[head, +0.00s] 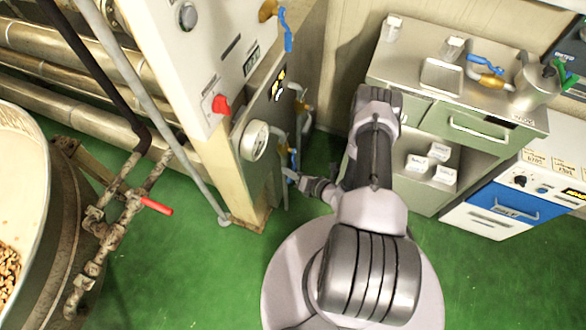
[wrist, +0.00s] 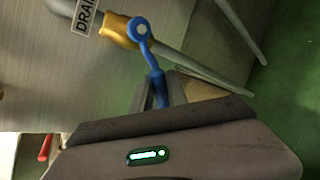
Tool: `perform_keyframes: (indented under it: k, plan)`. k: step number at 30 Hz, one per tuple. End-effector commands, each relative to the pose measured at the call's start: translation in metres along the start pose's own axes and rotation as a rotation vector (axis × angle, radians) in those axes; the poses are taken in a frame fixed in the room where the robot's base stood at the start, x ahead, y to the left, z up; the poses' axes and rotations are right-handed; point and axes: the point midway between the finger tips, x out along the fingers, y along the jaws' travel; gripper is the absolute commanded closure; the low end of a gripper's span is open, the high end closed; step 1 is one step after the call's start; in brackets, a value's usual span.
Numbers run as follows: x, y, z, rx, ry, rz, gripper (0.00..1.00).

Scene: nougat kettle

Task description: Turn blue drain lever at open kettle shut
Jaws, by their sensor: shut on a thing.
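The blue drain lever (wrist: 151,57) shows in the wrist view on a brass valve (wrist: 120,30), beside a label reading "DRAI". My gripper (wrist: 160,92) is shut on the lever's free end, which runs down between its fingers. In the head view the lever (head: 293,160) is a small blue piece low on the panel's side, and my gripper (head: 290,174) reaches it from the right. The open kettle (head: 40,190) stands at the left edge with pale contents and brown nuts. The lever's exact angle is hard to tell from the head view.
A round gauge (head: 255,140) and a red knob (head: 220,104) are on the panel near my arm. Another blue lever (head: 286,32) sits higher up. A red-handled valve (head: 155,205) is by the kettle. A steel counter (head: 440,85) stands right. Green floor is clear between.

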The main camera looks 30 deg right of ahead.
Motion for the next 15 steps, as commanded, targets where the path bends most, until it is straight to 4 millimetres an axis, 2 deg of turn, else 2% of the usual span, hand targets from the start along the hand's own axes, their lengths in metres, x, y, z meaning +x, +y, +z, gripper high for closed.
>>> perform_keyframes:
  k: [15]
  plan:
    - [-0.018,0.026,0.007,0.365,0.250,0.000,1.00]
